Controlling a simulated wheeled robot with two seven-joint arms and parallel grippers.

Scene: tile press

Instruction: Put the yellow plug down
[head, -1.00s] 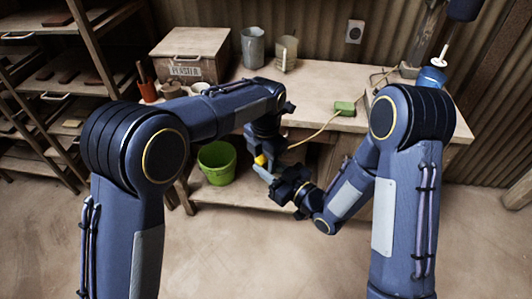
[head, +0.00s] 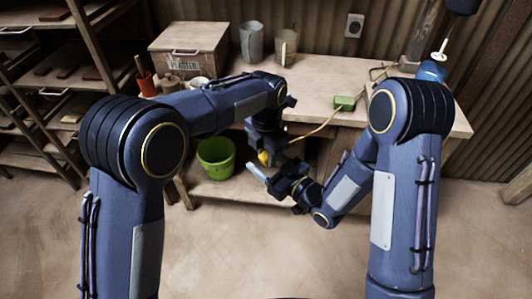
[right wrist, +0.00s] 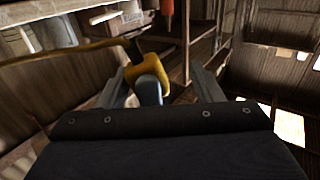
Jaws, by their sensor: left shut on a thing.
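The yellow plug (head: 264,157) hangs in front of the workbench, at the end of a tan cord, with my left gripper (head: 263,150) shut on it from above. In the right wrist view the plug (right wrist: 148,73) shows close up, with the cord running off to the left. My right gripper (head: 262,172) is just below the plug in the head view.
A green bucket (head: 216,158) stands on the lower shelf. A wall socket (head: 354,27) is behind. Open floor lies in front.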

